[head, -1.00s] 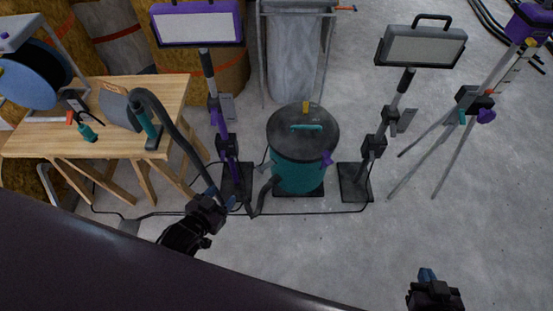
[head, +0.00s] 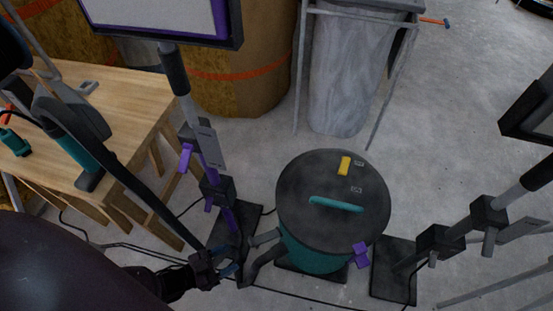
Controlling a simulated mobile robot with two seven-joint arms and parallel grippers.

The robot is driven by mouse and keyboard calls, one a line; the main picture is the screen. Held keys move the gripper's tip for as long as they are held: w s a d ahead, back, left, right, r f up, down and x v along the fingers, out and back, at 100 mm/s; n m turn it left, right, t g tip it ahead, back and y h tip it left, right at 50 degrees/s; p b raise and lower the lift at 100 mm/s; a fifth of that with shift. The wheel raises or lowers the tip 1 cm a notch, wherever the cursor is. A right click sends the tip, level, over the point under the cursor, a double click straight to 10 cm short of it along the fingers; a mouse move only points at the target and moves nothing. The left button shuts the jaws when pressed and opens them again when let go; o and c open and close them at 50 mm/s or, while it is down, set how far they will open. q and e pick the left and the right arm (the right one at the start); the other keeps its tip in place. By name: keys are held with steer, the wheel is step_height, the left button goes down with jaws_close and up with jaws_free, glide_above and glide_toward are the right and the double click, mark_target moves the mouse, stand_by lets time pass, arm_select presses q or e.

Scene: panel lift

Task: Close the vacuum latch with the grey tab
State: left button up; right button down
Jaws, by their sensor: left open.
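The vacuum (head: 316,255) is a teal drum with a round dark lid (head: 305,180) and a teal handle (head: 335,204). A purple tab (head: 361,255) sticks out at its front right rim. A grey piece (head: 265,238) juts from its left side above the dark hose; it may be the grey tab, but I cannot tell for sure. My left gripper (head: 230,268) is open and empty, low and left of the vacuum, near the hose and apart from the grey piece. My right gripper is out of the picture.
A purple-framed work light on a stand (head: 210,160) rises left of the vacuum, its foot close to my left gripper. Another stand (head: 438,243) is at the right. A wooden table (head: 125,100) is at the left. A bag frame (head: 345,75) stands behind. Cables cross the floor.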

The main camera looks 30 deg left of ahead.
mark_target(264, 240)
arm_select(q)
steer(key=b+x, duration=0.1)
steer(key=x, duration=1)
steer(key=shift+w+a+f, duration=0.1)
steer(key=shift+w, duration=0.05)
steer(key=shift+c, duration=0.4)
jaws_close()
